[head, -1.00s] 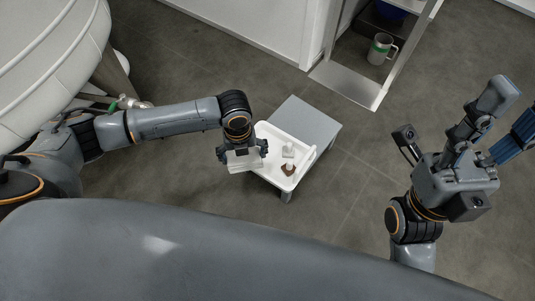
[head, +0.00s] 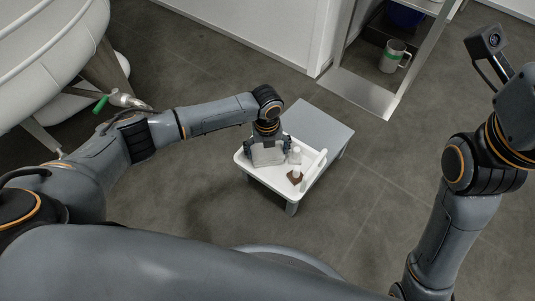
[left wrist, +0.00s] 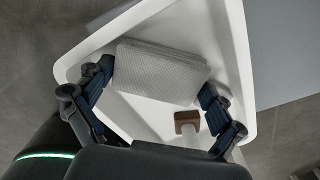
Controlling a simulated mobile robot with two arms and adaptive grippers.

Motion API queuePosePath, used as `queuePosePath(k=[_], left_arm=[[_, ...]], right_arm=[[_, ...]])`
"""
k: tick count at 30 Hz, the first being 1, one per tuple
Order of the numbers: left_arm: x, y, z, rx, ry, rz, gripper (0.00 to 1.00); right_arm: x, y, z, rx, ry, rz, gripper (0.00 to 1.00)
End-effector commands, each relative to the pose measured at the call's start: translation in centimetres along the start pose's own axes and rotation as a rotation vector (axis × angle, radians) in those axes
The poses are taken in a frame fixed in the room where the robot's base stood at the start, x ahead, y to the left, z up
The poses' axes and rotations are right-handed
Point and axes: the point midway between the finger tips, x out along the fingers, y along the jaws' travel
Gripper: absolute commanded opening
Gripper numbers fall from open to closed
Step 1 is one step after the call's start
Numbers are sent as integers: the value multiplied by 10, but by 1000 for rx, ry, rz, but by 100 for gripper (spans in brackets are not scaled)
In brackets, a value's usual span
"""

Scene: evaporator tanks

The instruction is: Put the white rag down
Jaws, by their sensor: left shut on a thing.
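The white rag (head: 267,157) is a folded block held in my left gripper (head: 268,146), over the left part of a white tray (head: 256,176). In the left wrist view the rag (left wrist: 160,73) spans between the two blue fingers of the left gripper (left wrist: 155,82), inside the tray's outline. The gripper is shut on it. I cannot tell whether the rag's underside touches the tray floor. My right arm is at the right edge, with its fingers out of view.
The tray stands on a small grey table (head: 322,124). In it, right of the rag, are a small white bottle (head: 295,156) and a brown-based item (head: 295,177) with a white top. A shelf unit with a mug (head: 393,56) stands behind; a large white tank (head: 50,45) is at left.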

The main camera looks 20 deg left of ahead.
Motion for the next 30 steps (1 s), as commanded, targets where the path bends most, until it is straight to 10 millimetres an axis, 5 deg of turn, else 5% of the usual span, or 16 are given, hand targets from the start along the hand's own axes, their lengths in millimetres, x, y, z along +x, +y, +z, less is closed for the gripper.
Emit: queuePosePath(k=[10, 11, 12, 23, 30], left_arm=[[4, 0, 0, 0, -1, 0, 68], [4, 0, 0, 0, -1, 0, 98], [4, 0, 0, 0, -1, 0, 100], [1, 0, 0, 0, -1, -1, 100], [-34, -1, 1, 0, -3, -2, 100]], right_arm=[[1, 0, -1, -1, 6, -2, 46], [2, 0, -1, -1, 6, -2, 46], [2, 0, -1, -1, 6, -2, 46], [2, 0, -1, -1, 7, -3, 46], [-4, 4, 10, 7, -54, 20, 46]])
